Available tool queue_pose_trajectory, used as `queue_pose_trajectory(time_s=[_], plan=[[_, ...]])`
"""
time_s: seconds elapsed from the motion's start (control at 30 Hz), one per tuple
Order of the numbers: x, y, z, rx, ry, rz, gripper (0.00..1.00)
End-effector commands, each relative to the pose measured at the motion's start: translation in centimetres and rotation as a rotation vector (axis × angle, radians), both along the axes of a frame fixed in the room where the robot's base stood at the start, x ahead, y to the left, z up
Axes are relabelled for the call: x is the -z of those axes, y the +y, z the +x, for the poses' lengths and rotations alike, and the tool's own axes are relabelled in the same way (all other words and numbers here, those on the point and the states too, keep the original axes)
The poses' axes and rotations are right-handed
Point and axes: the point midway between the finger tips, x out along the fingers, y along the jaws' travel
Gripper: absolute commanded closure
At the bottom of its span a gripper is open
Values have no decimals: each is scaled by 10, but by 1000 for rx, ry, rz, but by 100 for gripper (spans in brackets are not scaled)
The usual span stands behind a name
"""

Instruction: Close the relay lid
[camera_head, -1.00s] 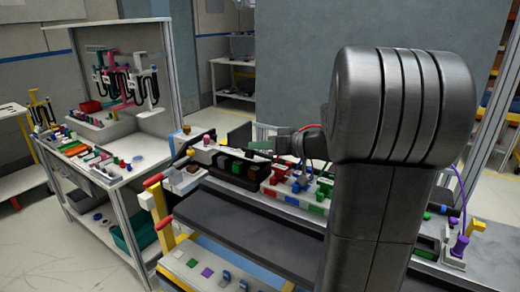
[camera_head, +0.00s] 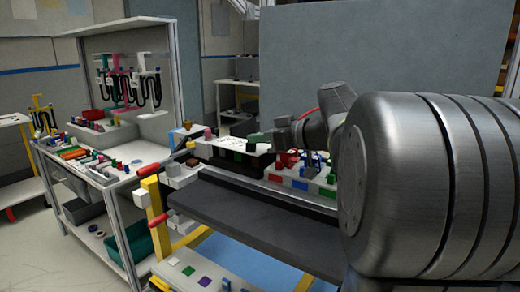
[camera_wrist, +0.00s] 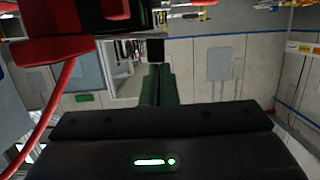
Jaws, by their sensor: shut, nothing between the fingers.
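The relay box (camera_head: 234,158) is a dark box behind the grey rail in the head view, with black and green parts in its front. A pale lid with dark markings (camera_head: 226,144) lies across its top, nearly flat. I cannot tell whether it is fully seated. My gripper (camera_head: 256,137) has green fingers and is just above the lid's right end, beside a small black block (camera_head: 251,147). In the wrist view my gripper's fingers (camera_wrist: 158,72) are together and empty, close to a black block (camera_wrist: 155,50). Contact cannot be made out.
Red and blue parts on a white block (camera_head: 290,172) stand right of the box. A dark grey shelf (camera_head: 255,222) runs in front. A white workbench (camera_head: 110,170) stands left. In the wrist view, a red part (camera_wrist: 45,50) and red cable are close at left.

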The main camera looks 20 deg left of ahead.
Motion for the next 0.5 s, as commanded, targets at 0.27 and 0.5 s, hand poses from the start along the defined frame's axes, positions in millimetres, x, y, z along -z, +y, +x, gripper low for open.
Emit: queue_pose_trajectory(time_s=[0.27, 0.5], plan=[[4, 0, -2, -1, -41, -6, 100], [3, 0, -2, -1, -46, -6, 100]])
